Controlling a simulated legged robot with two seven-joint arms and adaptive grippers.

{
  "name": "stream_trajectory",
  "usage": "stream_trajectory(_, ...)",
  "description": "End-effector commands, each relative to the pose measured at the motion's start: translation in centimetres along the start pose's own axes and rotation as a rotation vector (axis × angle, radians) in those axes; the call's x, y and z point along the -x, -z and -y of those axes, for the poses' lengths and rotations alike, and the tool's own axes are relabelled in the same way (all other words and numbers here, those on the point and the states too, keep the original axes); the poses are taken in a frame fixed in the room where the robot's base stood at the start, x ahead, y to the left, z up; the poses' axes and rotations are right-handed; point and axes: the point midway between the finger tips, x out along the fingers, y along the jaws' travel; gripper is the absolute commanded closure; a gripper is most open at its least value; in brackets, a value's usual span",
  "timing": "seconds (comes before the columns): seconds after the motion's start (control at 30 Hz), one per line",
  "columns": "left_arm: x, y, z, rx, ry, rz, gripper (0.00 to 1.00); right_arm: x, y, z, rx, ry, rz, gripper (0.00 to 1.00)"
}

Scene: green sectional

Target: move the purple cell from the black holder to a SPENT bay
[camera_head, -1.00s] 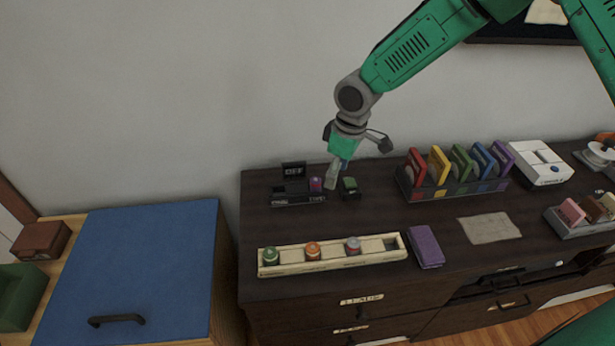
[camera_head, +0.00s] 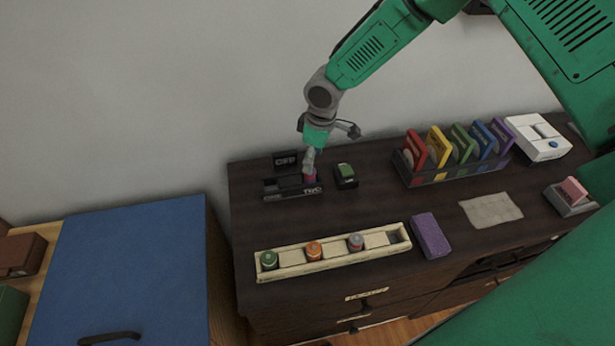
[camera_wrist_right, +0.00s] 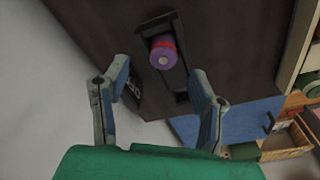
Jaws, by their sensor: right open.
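The purple cell (camera_head: 311,179) stands at the right end of the black holder (camera_head: 290,193) in the head view, partly hidden by my gripper. In the right wrist view the purple cell (camera_wrist_right: 163,55), with a red band, sits in the black holder (camera_wrist_right: 157,25), with an empty dark slot beside it. My right gripper (camera_head: 329,150) is just above the cell. In the wrist view its fingers (camera_wrist_right: 163,78) are spread, one toward each side of the cell, with nothing between them. No SPENT label is readable. My left gripper is out of view.
A cream tray (camera_head: 335,263) in front holds green, orange and grey cells, with an empty bay at its right end. A small black box (camera_head: 346,183) with a green top stands close right of the holder. A purple block (camera_head: 430,235) and a colourful disc rack (camera_head: 460,175) are farther right.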

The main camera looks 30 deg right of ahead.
Motion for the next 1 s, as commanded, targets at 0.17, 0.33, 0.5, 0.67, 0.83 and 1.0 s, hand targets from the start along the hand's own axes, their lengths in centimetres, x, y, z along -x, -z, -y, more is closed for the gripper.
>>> stream_trajectory(0.17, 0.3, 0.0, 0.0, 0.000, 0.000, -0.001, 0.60, -1.8, 0.1, 0.4, -0.001, 0.003, 0.001, 0.48)
stream_trajectory(0.33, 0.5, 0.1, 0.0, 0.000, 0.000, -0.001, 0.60, -4.3, 0.4, 0.6, -0.001, 0.001, 0.000, 0.48)
stream_trajectory(0.5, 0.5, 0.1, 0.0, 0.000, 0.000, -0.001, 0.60, -5.2, 0.6, 0.6, 0.001, -0.002, 0.000, 0.48)
stream_trajectory(0.67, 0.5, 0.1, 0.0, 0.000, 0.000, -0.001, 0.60, -5.2, 0.5, 0.6, 0.001, -0.001, -0.001, 0.48)
stream_trajectory(0.83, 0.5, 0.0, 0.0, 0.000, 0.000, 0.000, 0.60, -5.2, 0.4, 0.5, 0.000, 0.000, -0.001, 1.00)
stream_trajectory(1.0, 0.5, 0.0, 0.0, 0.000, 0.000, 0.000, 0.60, -5.2, 0.4, 0.5, 0.000, -0.001, -0.001, 1.00)
